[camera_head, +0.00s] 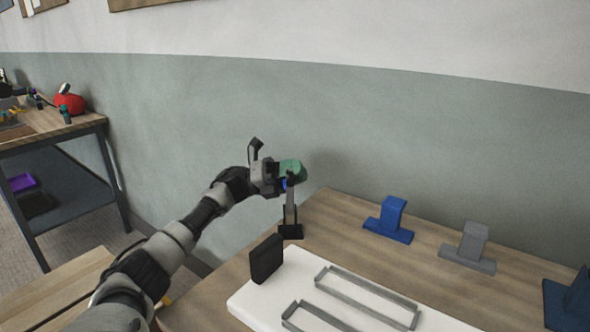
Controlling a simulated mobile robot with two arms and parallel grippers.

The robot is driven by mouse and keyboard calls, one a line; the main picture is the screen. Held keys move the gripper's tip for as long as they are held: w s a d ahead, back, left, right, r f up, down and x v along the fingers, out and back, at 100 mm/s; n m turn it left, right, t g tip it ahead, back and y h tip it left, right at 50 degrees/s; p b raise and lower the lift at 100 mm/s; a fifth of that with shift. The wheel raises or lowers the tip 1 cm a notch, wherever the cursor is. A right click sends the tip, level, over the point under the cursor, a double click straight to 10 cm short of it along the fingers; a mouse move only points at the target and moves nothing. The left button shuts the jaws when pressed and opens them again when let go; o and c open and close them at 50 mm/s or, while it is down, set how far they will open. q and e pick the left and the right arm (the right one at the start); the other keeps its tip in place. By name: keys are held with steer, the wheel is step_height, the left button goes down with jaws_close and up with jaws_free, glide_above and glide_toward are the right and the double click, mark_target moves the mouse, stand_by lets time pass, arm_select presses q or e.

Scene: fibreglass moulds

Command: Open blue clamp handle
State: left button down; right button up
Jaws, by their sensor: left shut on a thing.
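My left gripper (291,172) reaches in from the left and is at the top of a grey upright post (290,207) on a black foot (290,231), at the table's back left corner. A small blue part (285,184), seemingly the clamp handle, shows just under the green end of the gripper. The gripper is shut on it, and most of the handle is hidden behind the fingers. I cannot tell the handle's angle. My right gripper is not in view.
A white board (248,301) with grey rectangular frames (367,297) lies on the wooden table (335,232). A black block (266,259) stands at its left end. Blue (389,219) and grey (468,248) stands line the back. The wall is close behind.

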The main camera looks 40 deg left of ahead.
arm_select(q)
steer(key=shift+a+f+n, duration=0.1)
steer(key=shift+n, duration=0.2)
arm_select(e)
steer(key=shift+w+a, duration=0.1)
arm_select(q)
steer(key=c, duration=0.9)
jaws_free()
steer(key=shift+w, duration=0.1)
steer(key=shift+o, duration=0.2)
steer(key=shift+a+f, duration=0.15)
steer(key=b+v, duration=0.2)
steer(key=v, duration=0.8)
steer(key=shift+s+a, duration=0.15)
steer(key=shift+s, duration=0.1)
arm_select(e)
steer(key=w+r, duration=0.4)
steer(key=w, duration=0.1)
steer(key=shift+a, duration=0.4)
